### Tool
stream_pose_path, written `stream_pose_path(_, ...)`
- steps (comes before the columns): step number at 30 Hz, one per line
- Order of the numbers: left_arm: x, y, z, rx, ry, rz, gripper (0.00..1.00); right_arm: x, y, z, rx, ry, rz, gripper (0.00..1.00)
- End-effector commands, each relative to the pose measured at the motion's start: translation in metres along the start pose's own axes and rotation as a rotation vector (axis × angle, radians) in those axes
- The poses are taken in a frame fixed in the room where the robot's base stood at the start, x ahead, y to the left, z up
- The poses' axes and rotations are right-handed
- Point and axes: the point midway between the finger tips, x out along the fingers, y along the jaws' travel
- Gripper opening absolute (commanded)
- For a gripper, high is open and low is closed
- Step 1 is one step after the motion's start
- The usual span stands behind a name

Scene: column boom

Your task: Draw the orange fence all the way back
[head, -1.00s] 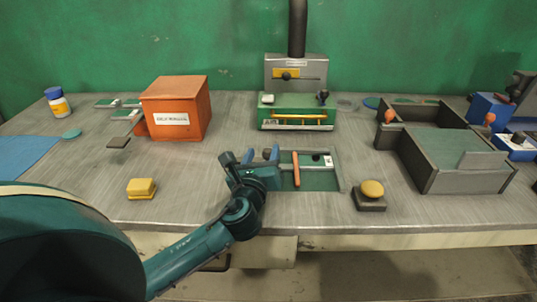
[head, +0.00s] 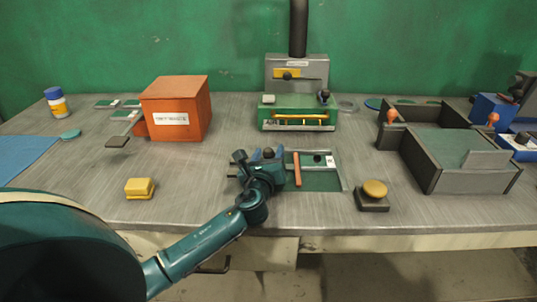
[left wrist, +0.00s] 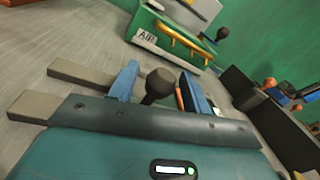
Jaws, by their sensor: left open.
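The orange fence (head: 297,169) is a narrow upright bar across a green bed in a grey frame (head: 342,170), near the front middle of the bench. Part of it shows beside the right finger in the left wrist view (left wrist: 180,98). My left gripper (head: 268,154) is open just left of the fence. In the left wrist view, a dark round knob (left wrist: 158,82) stands between its blue fingers, with gaps on both sides. I cannot tell how the knob joins the fence. The gripper hides the bed's left part. My right gripper is not in view.
A green device with a yellow bar (head: 298,117) stands behind the bed. A yellow button on a dark base (head: 374,190) is to the right, and a yellow block (head: 140,187) to the left. An orange box (head: 177,108) and a grey bin (head: 470,180) stand farther out.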

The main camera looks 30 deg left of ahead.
Motion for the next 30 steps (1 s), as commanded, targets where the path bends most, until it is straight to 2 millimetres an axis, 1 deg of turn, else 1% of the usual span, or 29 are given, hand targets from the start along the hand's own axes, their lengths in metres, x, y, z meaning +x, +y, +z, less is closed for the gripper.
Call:
stream_pose_path(2, 0.0, 0.0, 0.0, 0.0, 0.0, 0.0, 0.47, 0.0, 0.0, 0.0, 0.0, 0.0, 0.0, 0.85)
stream_pose_path(19, -0.001, 0.0, 0.0, 0.001, 0.0, 0.0, 0.0, 0.0, -0.001, 0.001, 0.0, -0.001, -0.002, 0.85)
stream_pose_path(26, -0.001, 0.002, 0.001, 0.002, 0.0, 0.001, 0.0, 0.0, -0.001, 0.0, 0.0, -0.001, -0.002, 0.85)
stream_pose_path(29, -0.003, 0.014, 0.005, 0.006, 0.001, 0.004, 0.0, -0.002, -0.001, -0.004, -0.004, -0.002, 0.0, 0.85)
stream_pose_path(30, -0.004, 0.022, 0.008, 0.007, 0.001, 0.005, 0.0, -0.004, -0.002, -0.006, -0.008, -0.003, 0.001, 0.85)
